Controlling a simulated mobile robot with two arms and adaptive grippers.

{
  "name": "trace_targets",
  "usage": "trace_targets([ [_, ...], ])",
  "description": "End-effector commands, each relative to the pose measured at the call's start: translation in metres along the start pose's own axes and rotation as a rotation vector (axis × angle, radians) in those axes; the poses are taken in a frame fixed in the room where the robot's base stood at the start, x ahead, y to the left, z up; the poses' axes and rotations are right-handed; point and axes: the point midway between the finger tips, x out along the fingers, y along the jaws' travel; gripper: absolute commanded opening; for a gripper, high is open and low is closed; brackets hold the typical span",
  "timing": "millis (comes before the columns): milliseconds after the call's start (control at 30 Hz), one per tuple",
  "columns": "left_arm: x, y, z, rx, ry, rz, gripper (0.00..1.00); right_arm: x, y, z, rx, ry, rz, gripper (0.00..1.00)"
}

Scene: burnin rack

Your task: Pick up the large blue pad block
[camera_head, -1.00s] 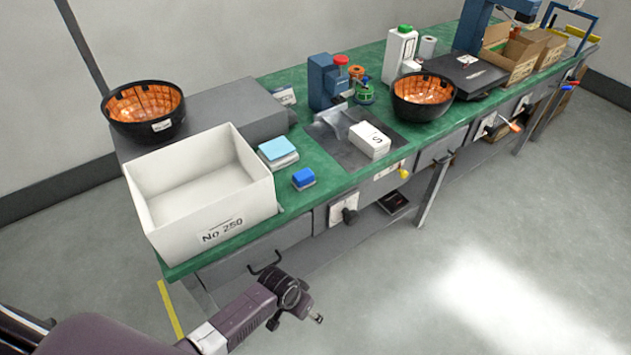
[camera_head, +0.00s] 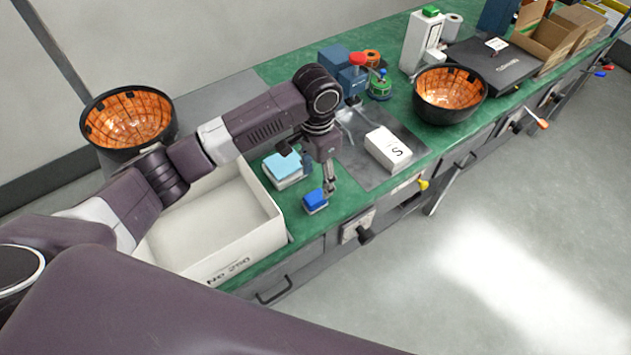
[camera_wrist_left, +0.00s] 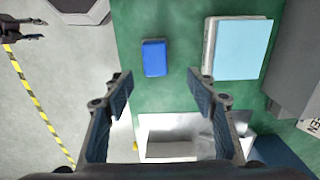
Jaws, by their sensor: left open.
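A light blue pad block (camera_head: 283,165), the larger of two blue blocks, lies on the green bench beside the white bin. It also shows at the upper right in the left wrist view (camera_wrist_left: 242,48). A smaller dark blue block (camera_head: 315,201) lies in front of it, apart from it, and shows at the upper middle in the wrist view (camera_wrist_left: 154,58). My left gripper (camera_head: 328,184) points down over the bench, close to the small block in the picture. In the wrist view its fingers (camera_wrist_left: 161,92) are apart with nothing between them. Neither block is held.
The white bin (camera_head: 262,192) stands left of the blocks, partly behind my arm. A white box marked S (camera_head: 386,150) lies on a grey mat to the right. A dark gripper-like part (camera_wrist_left: 22,33) shows at the wrist view's top left; I cannot tell its opening.

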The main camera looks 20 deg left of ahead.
Motion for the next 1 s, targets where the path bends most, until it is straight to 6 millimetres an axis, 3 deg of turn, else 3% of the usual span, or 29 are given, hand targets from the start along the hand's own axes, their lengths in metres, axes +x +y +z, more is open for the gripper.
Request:
trace_targets([
  [133,0.008,-0.003,0.001,-0.005,-0.010,-0.001,0.52,-0.003,-0.010,0.005,0.004,-0.007,-0.012,0.40],
  [300,0.026,-0.002,0.002,-0.005,-0.009,-0.001,0.52,-0.010,-0.015,0.040,0.003,-0.059,-0.017,0.40],
  [433,0.043,0.002,0.005,-0.005,-0.011,-0.001,0.52,-0.020,-0.013,0.053,0.000,-0.080,-0.016,0.40],
  [667,0.072,0.004,0.006,-0.004,-0.007,-0.002,0.52,-0.023,-0.007,0.033,-0.002,-0.051,-0.009,0.40],
  [800,0.076,0.003,0.005,-0.004,-0.005,-0.003,0.52,-0.022,-0.005,0.016,-0.002,-0.024,-0.006,0.40],
  [900,0.076,0.003,0.005,-0.004,-0.005,-0.003,0.52,-0.021,-0.004,0.015,-0.002,-0.023,-0.006,0.40],
  [1000,0.075,0.003,0.005,-0.004,-0.005,-0.003,0.43,-0.022,-0.005,0.019,-0.002,-0.029,-0.006,0.40],
])
